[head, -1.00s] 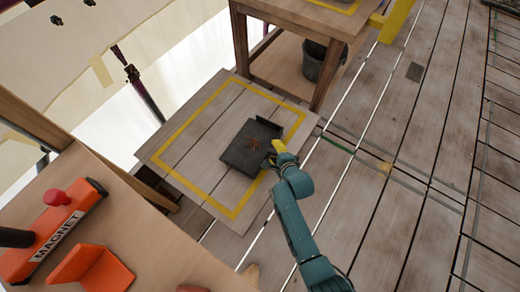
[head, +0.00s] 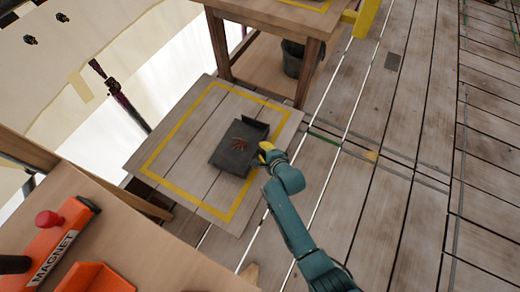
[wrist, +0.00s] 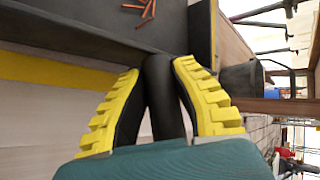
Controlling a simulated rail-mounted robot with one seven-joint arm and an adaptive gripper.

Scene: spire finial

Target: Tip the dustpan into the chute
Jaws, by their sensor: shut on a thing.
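The dark grey dustpan (head: 227,158) is over the low wooden table (head: 187,180) with a yellow square outline in the head view. Several thin reddish-brown pieces (head: 239,143) lie in the pan; some also show at the top of the wrist view (wrist: 146,10). My gripper (head: 266,149) is at the pan's right side, its yellow fingers shut on the dark handle (wrist: 162,95) in the wrist view. I cannot tell whether the pan touches the table. I cannot make out a chute for certain.
A nearer bench at the lower left holds an orange block marked MAGNET (head: 55,245) and an orange tray (head: 95,279). A taller wooden table (head: 285,22) stands behind, with a dark bucket (head: 294,58) on its lower shelf. Plank floor lies open to the right.

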